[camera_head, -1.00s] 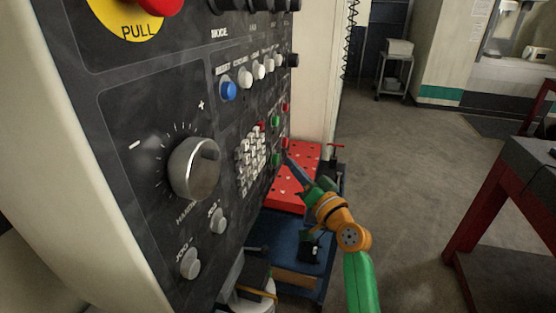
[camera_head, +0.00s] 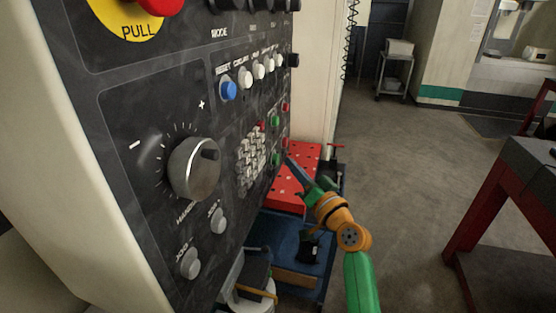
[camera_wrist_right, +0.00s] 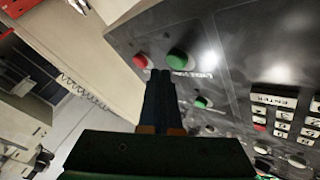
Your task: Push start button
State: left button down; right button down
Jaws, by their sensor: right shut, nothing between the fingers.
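The black control panel (camera_head: 120,110) fills the left of the head view. Near its far edge are a lower green button (camera_head: 277,159) and an upper green button (camera_head: 275,121), with red buttons (camera_head: 284,107) around them. My right gripper (camera_head: 289,160) is shut and empty, its tips close to the lower green button. In the wrist view, the shut fingertips (camera_wrist_right: 160,75) point between a large green button (camera_wrist_right: 178,58) and a red button (camera_wrist_right: 142,60). A blurred label, seemingly "CYCLE START", lies beside the green one. I cannot tell whether the tips touch it. My left gripper is not in view.
A white keypad (camera_head: 251,156), a large dial (camera_head: 194,168) and a blue button (camera_head: 228,90) are on the panel. Open floor (camera_head: 400,170) lies to the right.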

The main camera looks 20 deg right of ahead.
dwell(0.5)
jog(key=shift+w+a, duration=0.25)
jog(key=shift+a, duration=0.1)
